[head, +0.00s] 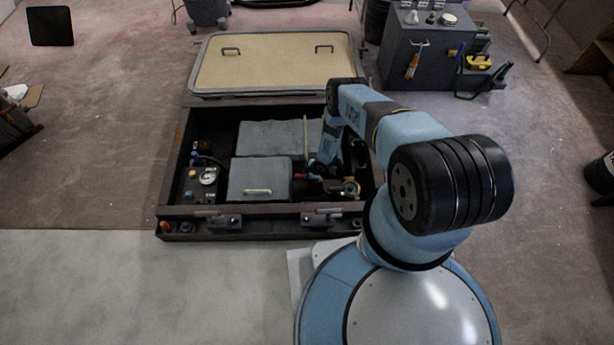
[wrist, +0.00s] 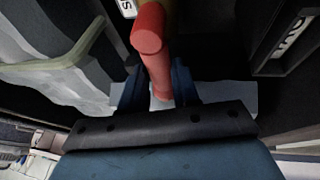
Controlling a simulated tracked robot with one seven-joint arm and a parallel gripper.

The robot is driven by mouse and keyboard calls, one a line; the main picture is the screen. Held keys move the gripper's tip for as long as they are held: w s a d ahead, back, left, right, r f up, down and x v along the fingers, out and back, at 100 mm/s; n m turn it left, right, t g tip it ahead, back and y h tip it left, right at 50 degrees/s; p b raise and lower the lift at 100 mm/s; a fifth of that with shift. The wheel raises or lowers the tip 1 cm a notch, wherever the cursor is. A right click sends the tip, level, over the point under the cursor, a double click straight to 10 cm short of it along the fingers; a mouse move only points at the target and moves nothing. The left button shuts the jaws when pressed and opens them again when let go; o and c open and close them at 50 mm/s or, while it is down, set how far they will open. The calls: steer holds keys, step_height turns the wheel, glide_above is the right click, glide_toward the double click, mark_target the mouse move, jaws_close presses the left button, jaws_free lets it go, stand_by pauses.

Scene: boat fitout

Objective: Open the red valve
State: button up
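The red valve handle (wrist: 153,45) shows large in the wrist view, a rounded red bar running down between the two dark blue fingers of my gripper (wrist: 159,88). Its lower end lies between the fingers, with one finger close on each side. I cannot tell whether they press on it or stand just clear. In the head view a small bit of red (head: 313,162) shows beside the end of my arm, inside the open hatch. My arm hides most of the valve and the gripper there.
The dark hatch frame (head: 262,210) surrounds grey boxes (head: 259,180), a gauge panel (head: 208,178) and pipes. A thin upright rod (head: 306,135) stands close to my arm. The hatch lid (head: 275,68) lies behind. A grey cabinet (head: 395,62) stands at the back right.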

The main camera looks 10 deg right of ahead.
steer(key=o, duration=0.3)
steer(key=v, duration=1.3)
steer(key=shift+r, duration=0.3)
steer(key=shift+d, duration=0.15)
